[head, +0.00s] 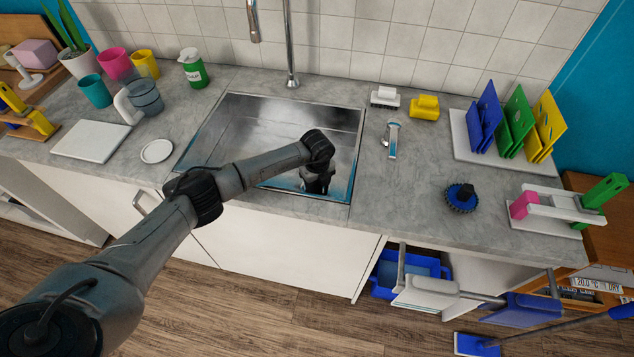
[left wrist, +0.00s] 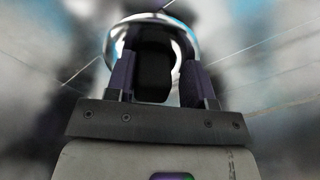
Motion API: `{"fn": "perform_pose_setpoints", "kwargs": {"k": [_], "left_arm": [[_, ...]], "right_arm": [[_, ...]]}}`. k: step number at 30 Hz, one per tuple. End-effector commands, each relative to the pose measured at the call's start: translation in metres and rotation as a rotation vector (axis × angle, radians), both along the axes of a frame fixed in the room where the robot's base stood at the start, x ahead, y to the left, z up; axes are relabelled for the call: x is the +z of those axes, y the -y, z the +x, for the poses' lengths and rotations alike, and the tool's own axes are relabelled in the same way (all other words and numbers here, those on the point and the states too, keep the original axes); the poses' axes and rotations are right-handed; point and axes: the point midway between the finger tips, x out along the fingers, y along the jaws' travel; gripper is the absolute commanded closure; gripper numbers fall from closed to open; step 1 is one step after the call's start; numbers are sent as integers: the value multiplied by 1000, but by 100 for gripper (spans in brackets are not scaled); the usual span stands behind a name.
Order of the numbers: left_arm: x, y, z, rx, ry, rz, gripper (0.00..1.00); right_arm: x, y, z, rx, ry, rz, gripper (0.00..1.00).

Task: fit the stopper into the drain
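My left gripper (head: 318,184) points down inside the steel sink basin (head: 225,125), low at its front right. In the left wrist view its two fingers (left wrist: 160,85) stand apart on either side of a black upright piece, apparently the stopper (left wrist: 153,75). A shiny round metal rim (left wrist: 118,42), perhaps the drain, shows around and beyond it. A thin light gap shows between the black piece and the right finger, so I cannot tell whether it is gripped. How the stopper sits in the drain is hidden. My right gripper is not in view.
A faucet (head: 290,50) rises behind the basin. A white board (head: 90,140), a white saucer (head: 156,151) and cups stand left. The basin's left side is clear.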

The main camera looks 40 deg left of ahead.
Motion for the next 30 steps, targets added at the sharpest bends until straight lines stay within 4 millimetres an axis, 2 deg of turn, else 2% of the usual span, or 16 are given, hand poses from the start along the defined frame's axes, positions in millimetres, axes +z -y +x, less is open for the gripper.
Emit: {"fn": "perform_pose_setpoints", "kwargs": {"k": [1, 3, 17, 18, 20, 30], "left_arm": [[-8, -4, -5, 2, -16, 9, 43], [-8, -4, -6, 2, -17, 9, 39], [-7, -5, -7, 4, -22, 10, 39], [-7, -5, -7, 4, -23, 10, 46], [-7, -5, -7, 4, -23, 10, 41], [-7, -5, -7, 5, -23, 10, 38]], "right_arm": [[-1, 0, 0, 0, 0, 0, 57], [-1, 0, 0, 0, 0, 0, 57], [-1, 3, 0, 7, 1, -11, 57], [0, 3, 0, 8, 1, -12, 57], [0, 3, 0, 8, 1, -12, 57], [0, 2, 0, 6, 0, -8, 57]]}}
